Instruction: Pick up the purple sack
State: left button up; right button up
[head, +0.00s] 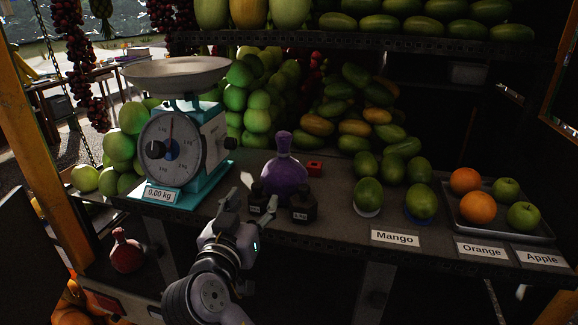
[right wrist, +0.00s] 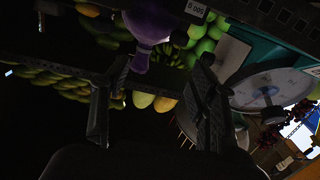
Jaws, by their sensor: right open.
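The purple sack (head: 285,177) stands upright on the dark counter, its tied neck pointing up. My right gripper (head: 253,200) is open and empty, in front of the sack and slightly left of it. In the right wrist view the picture is turned over. There the sack (right wrist: 147,24) shows at the top, beyond and between the spread fingers (right wrist: 163,68), with its neck pointing down the picture. I cannot tell whether any finger touches it. My left gripper is not in view.
Black weights (head: 303,207) stand close by the sack's base, and a small red block (head: 314,169) lies behind it. A teal scale (head: 188,150) reading 0,00 kg stands left. Mangoes (head: 368,194) and a fruit tray (head: 540,237) are right. A red sack (head: 126,252) sits lower left.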

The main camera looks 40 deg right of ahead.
notch_tip(320, 180, up, 3)
jog(key=d+m+h, duration=0.1)
jog(key=d+m, duration=0.1)
jog(key=p, duration=0.4)
send_near(282, 154)
jog(key=x, duration=0.2)
jog(key=w+d, duration=0.1)
jog(key=w+d+p, duration=0.1)
jog(key=d, duration=0.1)
jog(key=shift+w+r+n, duration=0.2)
jog(key=shift+w+n, duration=0.05)
jog(key=shift+n, duration=0.05)
jog(key=shift+w+d, duration=0.25)
jog(key=p+x, duration=0.3)
jog(key=x, duration=0.1)
jog(key=shift+d, duration=0.15)
jog(key=shift+w+d, duration=0.2)
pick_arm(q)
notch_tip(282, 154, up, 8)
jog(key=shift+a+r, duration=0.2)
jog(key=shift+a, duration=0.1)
pick_arm(e)
jog(key=shift+f, duration=0.1)
jog(key=shift+a, duration=0.1)
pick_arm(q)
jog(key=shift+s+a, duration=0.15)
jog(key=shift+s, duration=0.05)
pick_arm(e)
grip_shut()
